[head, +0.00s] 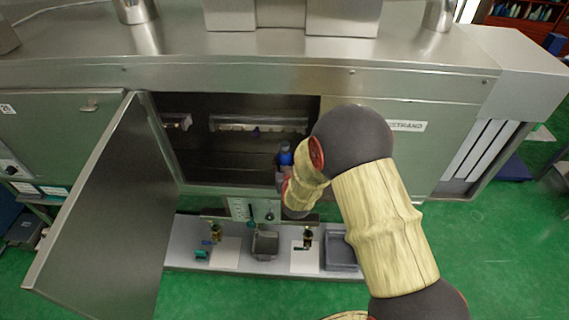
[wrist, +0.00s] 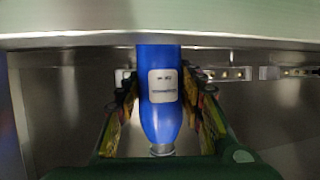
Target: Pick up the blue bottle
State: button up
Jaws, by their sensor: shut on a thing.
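The blue bottle (wrist: 160,115) with a white label is in the middle of the wrist view, between the two fingers of my gripper (wrist: 163,100). My gripper is shut on it, with one finger along each side. In the head view the bottle (head: 285,158) shows as a small blue shape at the right part of the open cabinet. My arm hides most of my gripper there. The bottle's far end is cut off by the metal edge at the top of the wrist view.
The open cabinet (head: 220,160) has a steel door (head: 110,215) swung out to the left. A metal edge (wrist: 160,40) crosses the wrist view just beyond the bottle. A grey shelf (head: 180,260) below holds small parts and trays. Green floor is clear in front.

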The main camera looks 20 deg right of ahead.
jog(key=c, duration=0.7)
jog(key=shift+c, duration=0.3)
jog(key=shift+r, duration=0.15)
